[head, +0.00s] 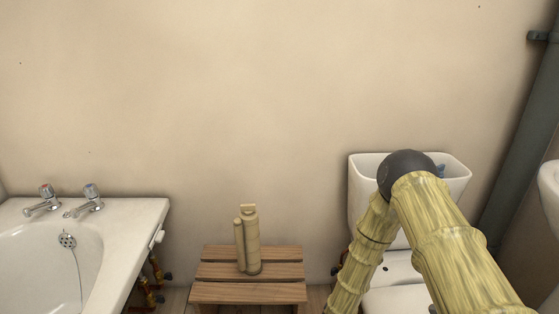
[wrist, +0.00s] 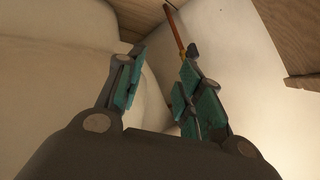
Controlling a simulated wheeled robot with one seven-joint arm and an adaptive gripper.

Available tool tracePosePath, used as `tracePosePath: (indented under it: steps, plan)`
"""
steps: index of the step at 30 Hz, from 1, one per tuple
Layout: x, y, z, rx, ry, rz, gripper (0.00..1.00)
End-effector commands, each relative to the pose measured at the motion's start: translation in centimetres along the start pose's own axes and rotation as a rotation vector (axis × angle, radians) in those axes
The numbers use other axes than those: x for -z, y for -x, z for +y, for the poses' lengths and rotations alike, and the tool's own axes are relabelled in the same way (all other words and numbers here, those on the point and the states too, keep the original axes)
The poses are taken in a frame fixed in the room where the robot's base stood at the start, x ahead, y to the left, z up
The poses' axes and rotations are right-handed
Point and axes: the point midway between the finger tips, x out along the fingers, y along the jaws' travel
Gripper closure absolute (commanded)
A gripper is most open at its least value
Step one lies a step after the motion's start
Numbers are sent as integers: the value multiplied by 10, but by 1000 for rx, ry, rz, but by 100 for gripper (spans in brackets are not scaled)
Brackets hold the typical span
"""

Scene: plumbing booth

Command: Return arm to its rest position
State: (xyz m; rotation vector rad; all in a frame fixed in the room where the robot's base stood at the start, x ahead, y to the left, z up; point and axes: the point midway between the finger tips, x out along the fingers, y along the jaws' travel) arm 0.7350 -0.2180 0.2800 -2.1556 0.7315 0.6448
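My arm (head: 448,245) comes in from the lower right in the head view. It bends at a dark round joint (head: 408,172) in front of the cistern, and its lower link (head: 362,255) runs down out of the picture. My gripper (wrist: 162,75) shows only in the wrist view. Its two teal-padded fingers stand apart with nothing between them. A thin orange-brown rod (wrist: 176,28) with a dark end lies or stands beyond the right finger. Pale surfaces fill the background there.
An open white cistern (head: 360,185) stands behind my arm, with a toilet below. A slatted wooden stool (head: 215,292) carries a beige cylindrical object (head: 247,240). A bathtub (head: 135,215) with two taps is at left. A dark pipe (head: 520,140) runs along the right wall.

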Motion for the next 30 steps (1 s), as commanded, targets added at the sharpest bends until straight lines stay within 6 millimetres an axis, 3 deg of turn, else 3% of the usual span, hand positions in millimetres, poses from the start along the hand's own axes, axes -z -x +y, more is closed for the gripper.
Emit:
tracePosePath:
  steps: [8, 11, 14, 21, 30]
  plan:
    - [-29, 37, 55, -46, 197, -142, 63]
    - [-42, 60, 84, -67, 296, -219, 63]
    - [-55, 92, 122, -93, 422, -322, 63]
    - [-77, 188, 211, -138, 716, -598, 63]
    - [-79, 278, 274, -154, 922, -833, 63]
